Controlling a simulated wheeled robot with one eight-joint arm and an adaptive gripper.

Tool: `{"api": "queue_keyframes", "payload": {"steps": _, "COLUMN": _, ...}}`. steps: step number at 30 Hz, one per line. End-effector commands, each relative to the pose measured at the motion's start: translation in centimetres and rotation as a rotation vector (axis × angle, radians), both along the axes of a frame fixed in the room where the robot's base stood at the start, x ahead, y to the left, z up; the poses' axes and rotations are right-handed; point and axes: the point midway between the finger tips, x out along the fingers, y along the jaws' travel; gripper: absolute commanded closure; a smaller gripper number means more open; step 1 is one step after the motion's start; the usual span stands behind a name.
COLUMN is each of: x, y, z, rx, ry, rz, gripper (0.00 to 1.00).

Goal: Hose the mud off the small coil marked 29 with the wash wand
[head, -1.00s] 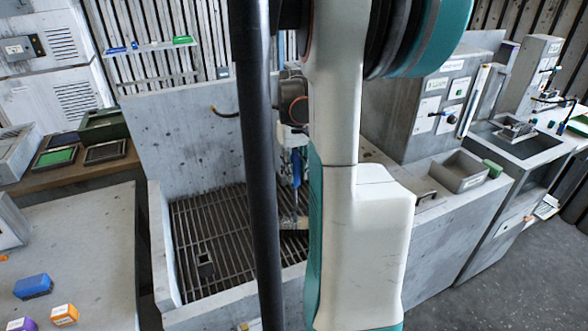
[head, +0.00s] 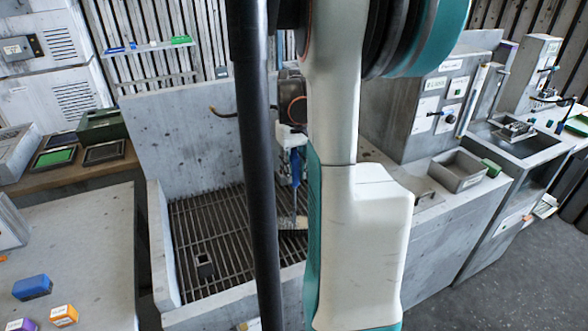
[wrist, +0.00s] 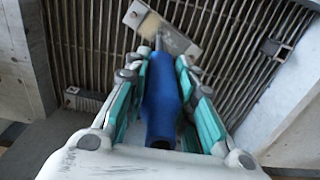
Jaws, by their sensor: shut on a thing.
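The handle also shows in the head view (head: 295,165), pointing down over the grate. A small dark block (head: 205,268) sits on the grate, left of and nearer than the wand. A dark piece also shows in the wrist view (wrist: 272,47). No number 29 is legible, so I cannot tell which piece is the coil.
The slatted grate (head: 215,225) lies inside a grey wash bay with a tall back wall (head: 180,135) and low side walls. A table at left holds a blue block (head: 32,287) and an orange block (head: 64,315). A grey bin (head: 457,171) stands on the right counter.

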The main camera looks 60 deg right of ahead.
Motion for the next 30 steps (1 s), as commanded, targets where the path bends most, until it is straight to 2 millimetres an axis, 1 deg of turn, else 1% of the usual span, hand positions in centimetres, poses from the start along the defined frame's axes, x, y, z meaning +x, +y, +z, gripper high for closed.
{"api": "queue_keyframes", "payload": {"steps": 8, "x": -0.3, "y": -0.2, "z": 0.0, "rx": 0.000, "ry": 0.000, "rz": -0.001, "gripper": 1.00}}
{"api": "queue_keyframes", "payload": {"steps": 21, "x": -2.2, "y": -1.5, "z": 0.0, "rx": 0.000, "ry": 0.000, "rz": -0.001, "gripper": 1.00}}
{"api": "queue_keyframes", "payload": {"steps": 30, "x": -2.4, "y": -1.5, "z": 0.0, "rx": 0.000, "ry": 0.000, "rz": 0.000, "gripper": 1.00}}
